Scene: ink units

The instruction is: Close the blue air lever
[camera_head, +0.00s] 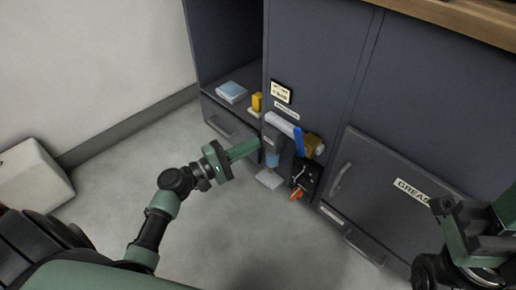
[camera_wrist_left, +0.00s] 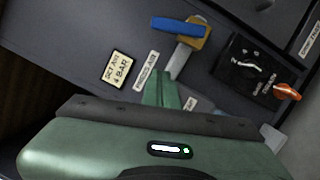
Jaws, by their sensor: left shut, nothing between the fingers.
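The blue air lever (camera_head: 299,141) sits on a brass valve body (camera_head: 314,146) on the front of the dark cabinet. In the left wrist view the blue lever (camera_wrist_left: 180,27) lies across the top of the brass valve body (camera_wrist_left: 196,38), at an angle to the grey pipe (camera_wrist_left: 181,56). My left gripper (camera_head: 257,145) is shut and empty, left of the lever and apart from it. Its green fingers also show in the left wrist view (camera_wrist_left: 162,90), pointing towards the pipe. My right arm shows at the right edge; I cannot make out its fingers.
A filter with a blue bowl (camera_head: 272,158) hangs between my left gripper and the lever. A black box (camera_head: 306,176) with an orange-red knob (camera_head: 296,195) sits below the valve. A yellow item (camera_head: 257,102) stands in the open shelf.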

